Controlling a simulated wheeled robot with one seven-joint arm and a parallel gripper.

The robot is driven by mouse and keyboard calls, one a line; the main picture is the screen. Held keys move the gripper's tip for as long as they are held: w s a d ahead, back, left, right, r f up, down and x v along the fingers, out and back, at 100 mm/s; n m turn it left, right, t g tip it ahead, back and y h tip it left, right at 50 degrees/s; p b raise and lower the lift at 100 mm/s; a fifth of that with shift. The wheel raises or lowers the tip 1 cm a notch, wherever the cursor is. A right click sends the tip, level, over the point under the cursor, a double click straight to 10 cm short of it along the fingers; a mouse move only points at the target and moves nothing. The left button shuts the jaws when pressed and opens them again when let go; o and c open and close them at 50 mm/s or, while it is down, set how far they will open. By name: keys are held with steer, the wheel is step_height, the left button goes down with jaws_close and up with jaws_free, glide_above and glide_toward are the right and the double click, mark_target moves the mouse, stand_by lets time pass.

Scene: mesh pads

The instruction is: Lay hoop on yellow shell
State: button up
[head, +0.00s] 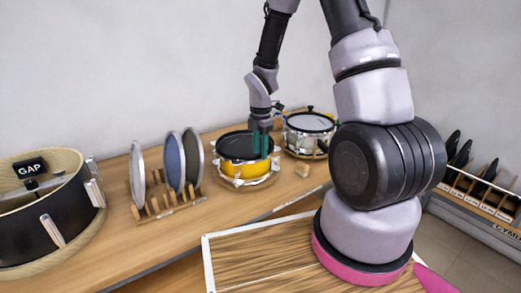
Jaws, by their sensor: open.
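The yellow shell (250,170) sits on the wooden bench near the middle of the head view, with pale fittings around its lower part. A dark round top with a black rim, apparently the hoop (231,137), lies over the shell and looks roughly level. Whether the rim is fully seated cannot be told at this size. My gripper (263,149) is open, pointing down at the right side of the dark top. Its teal fingers overlap the rim in the picture and hide part of it. Whether they touch it cannot be told.
A wooden rack (165,210) with upright round pads stands left of the shell. A large black drum (35,235) is at far left. My arm hides part of the bench.

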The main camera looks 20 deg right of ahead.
steer(key=shift+r, duration=0.1)
step_height(320, 180, up, 11)
steer(key=shift+f, duration=0.2)
steer(key=shift+s, duration=0.1)
steer(key=s+d+r+m+t+y, duration=0.1)
steer(key=s+r+m+t, duration=0.2)
steer(key=s+r+m, duration=0.7)
steer(key=s+d+r+m+t+y, duration=0.1)
steer(key=s+r+m+t, duration=0.3)
steer(key=s+r+m, duration=0.6)
step_height(320, 180, up, 4)
steer(key=m, duration=0.5)
steer(key=shift+d+r+m, duration=0.2)
steer(key=shift+d+m, duration=0.05)
steer(key=shift+m, duration=0.15)
stand_by(0.3)
